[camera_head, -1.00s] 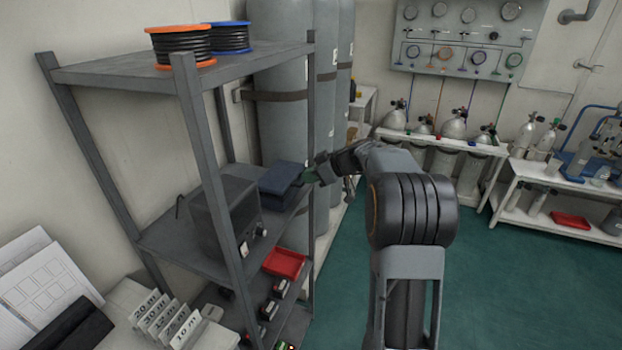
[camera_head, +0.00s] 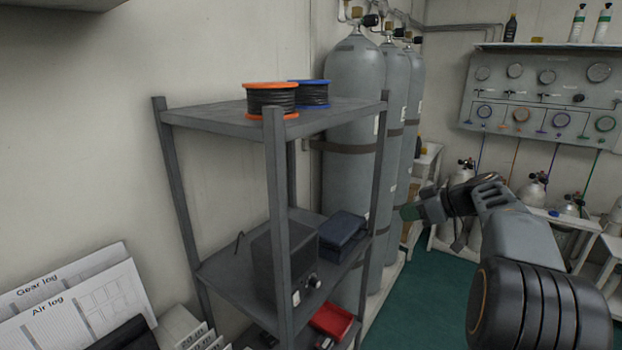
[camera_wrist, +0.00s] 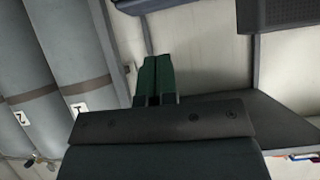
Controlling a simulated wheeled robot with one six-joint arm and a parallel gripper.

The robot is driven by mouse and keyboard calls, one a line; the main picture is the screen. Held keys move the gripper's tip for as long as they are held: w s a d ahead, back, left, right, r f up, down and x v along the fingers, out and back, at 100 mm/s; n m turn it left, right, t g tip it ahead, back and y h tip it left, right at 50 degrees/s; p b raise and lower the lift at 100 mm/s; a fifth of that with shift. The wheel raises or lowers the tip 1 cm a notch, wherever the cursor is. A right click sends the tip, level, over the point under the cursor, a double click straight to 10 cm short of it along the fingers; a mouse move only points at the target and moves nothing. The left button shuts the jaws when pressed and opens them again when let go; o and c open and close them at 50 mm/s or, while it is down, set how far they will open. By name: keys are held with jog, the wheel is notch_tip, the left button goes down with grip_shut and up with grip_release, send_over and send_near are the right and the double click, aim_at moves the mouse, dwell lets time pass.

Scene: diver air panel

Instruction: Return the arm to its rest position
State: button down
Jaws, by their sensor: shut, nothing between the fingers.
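My gripper (camera_head: 409,213) is at the end of my grey and black arm, right of the grey shelf unit (camera_head: 279,215) in the head view. Its green fingers point left, toward the shelf's right side and the tall grey cylinders. In the wrist view my gripper (camera_wrist: 155,62) shows its two green fingers side by side, closed together with nothing between them. The fingers appear clear of the shelf in the head view.
Tall grey cylinders (camera_head: 352,140) stand behind the shelf. A gauge panel (camera_head: 545,95) hangs at right. Green floor (camera_head: 430,300) is open.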

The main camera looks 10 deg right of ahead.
jog(key=s+f+m+g+h, duration=0.35)
jog(key=s+f+m, duration=0.25)
jog(key=f+m, duration=0.3)
jog(key=s+a+f+h+p, duration=0.1)
jog(key=s+a+h+p, duration=0.3)
jog(key=s+a, duration=1.1)
jog(key=shift+s+a+f+g+h, duration=0.2)
jog(key=shift+s+f+g+h, duration=0.2)
jog(key=shift+s, duration=1)
jog(key=shift+r, duration=0.1)
